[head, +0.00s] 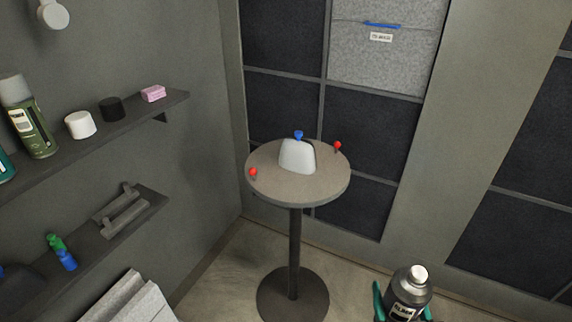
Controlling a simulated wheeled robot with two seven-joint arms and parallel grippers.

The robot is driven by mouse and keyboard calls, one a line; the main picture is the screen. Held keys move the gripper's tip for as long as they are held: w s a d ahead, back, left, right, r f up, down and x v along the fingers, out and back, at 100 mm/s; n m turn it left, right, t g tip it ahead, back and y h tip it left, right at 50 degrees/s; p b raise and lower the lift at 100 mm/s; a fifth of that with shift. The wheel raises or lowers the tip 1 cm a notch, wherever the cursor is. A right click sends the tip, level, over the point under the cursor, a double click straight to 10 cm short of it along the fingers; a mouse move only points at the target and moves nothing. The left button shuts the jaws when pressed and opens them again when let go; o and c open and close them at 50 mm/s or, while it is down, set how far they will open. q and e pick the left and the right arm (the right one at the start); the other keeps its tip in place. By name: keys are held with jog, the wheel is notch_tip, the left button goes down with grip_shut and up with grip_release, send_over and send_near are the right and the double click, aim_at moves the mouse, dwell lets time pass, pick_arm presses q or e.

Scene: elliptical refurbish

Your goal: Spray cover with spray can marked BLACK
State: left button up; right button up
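The cover (296,157), a pale grey-white rounded piece, stands upright on a round pedestal table (272,187). A dark spray can (406,290) with a whitish top is upright at the lower right; its label is too small to read. My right gripper (403,308) has teal fingers on both sides of this can and appears shut on it, apart from the table. My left gripper is not in view.
Blue and red knobs stand at the table's back, left and right. Wall shelves (150,113) at the left hold a green spray can (33,128), a white cap (79,124), a black cap (111,109) and a pink block (153,93). Light panels (135,300) lean below. Floor around the pedestal is clear.

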jog(key=shift+w+d, duration=0.25)
jog(key=shift+w, duration=0.15)
jog(key=shift+s+a, duration=0.1)
jog(key=shift+a, duration=0.05)
jog(key=w+a+f+n+g+y+b, duration=0.1)
jog(key=w+a+f+n+y+b, duration=0.1)
jog(key=w+a+f+y, duration=0.3)
jog(key=w+a+f+n+b, duration=0.1)
jog(key=a+f+n, duration=0.15)
jog(key=a, duration=0.55)
jog(key=w+a+f+n+g+y+b, duration=0.1)
jog(key=w+a+f+y+b, duration=0.1)
jog(key=w+a+f+y, duration=0.3)
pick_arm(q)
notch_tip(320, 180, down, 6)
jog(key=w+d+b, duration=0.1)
pick_arm(e)
jog(key=shift+h, duration=0.9)
jog(key=x, duration=0.4)
jog(key=shift+w+r, duration=0.25)
jog(key=shift+w, duration=0.05)
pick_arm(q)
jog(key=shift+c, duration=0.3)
